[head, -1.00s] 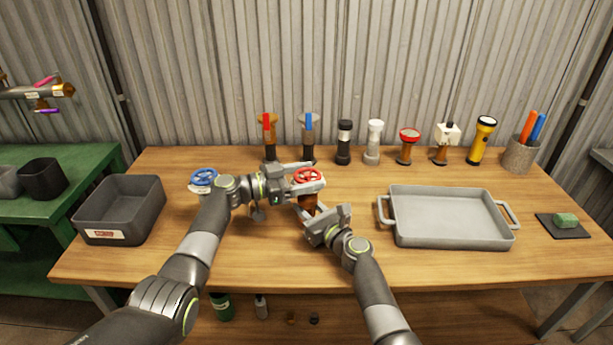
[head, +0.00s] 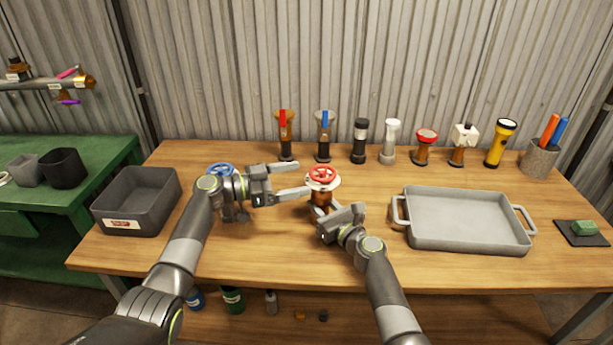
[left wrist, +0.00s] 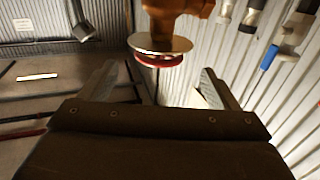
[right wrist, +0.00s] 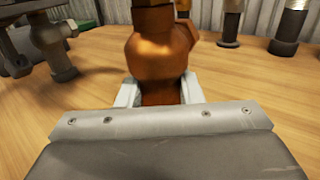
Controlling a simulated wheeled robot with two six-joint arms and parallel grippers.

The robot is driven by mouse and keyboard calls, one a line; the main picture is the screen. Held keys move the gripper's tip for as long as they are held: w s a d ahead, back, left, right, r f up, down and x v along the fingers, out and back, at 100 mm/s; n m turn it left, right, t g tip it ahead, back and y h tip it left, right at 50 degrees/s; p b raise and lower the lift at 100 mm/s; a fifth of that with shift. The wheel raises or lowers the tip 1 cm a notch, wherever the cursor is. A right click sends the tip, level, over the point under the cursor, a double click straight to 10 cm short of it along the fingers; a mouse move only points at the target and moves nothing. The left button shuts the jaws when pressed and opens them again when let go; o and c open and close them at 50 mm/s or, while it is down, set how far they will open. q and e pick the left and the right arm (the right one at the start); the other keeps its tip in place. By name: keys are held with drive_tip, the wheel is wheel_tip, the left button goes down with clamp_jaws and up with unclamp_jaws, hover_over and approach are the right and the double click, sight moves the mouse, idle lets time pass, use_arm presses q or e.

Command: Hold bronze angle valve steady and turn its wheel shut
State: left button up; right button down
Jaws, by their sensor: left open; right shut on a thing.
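The bronze angle valve (head: 320,197) stands upright on the bench with a red wheel (head: 323,175) on top and a pale disc under the wheel. My right gripper (head: 318,212) is shut on its bronze body from the front right; the right wrist view shows the body (right wrist: 160,58) between the fingers. My left gripper (head: 308,180) is open to the left of the wheel, its fingers spread and apart from it. In the left wrist view the picture is upside down, and the red wheel (left wrist: 160,61) with its disc (left wrist: 160,44) lies ahead, between and beyond the fingertips.
A blue-wheeled valve (head: 221,170) stands behind my left wrist. A grey bin (head: 137,215) is at the left, a grey tray (head: 465,245) at the right. Several valves, fittings and torches line the back, including a red-topped one (head: 426,136).

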use_arm(q)
drive_tip(key=shift+s+a, duration=0.1)
drive_tip(key=shift+a, duration=0.1)
drive_tip(key=n+t+y, duration=0.3)
drive_tip(key=n+t, duration=0.1)
drive_tip(key=t, duration=0.2)
approach(321, 172)
drive_tip(key=shift+n+y, duration=0.3)
drive_tip(key=x, duration=1)
drive_tip(key=shift+d, duration=0.15)
drive_tip(key=c, duration=1)
drive_tip(key=shift+o, duration=0.2)
drive_tip(key=shift+m+g+h, duration=0.9)
drive_tip(key=shift+m+g, duration=0.25)
drive_tip(key=shift+g, duration=0.35)
drive_tip(key=shift+m+g+h, duration=0.9)
drive_tip(key=shift+m+g, duration=0.25)
drive_tip(key=shift+g, duration=0.35)
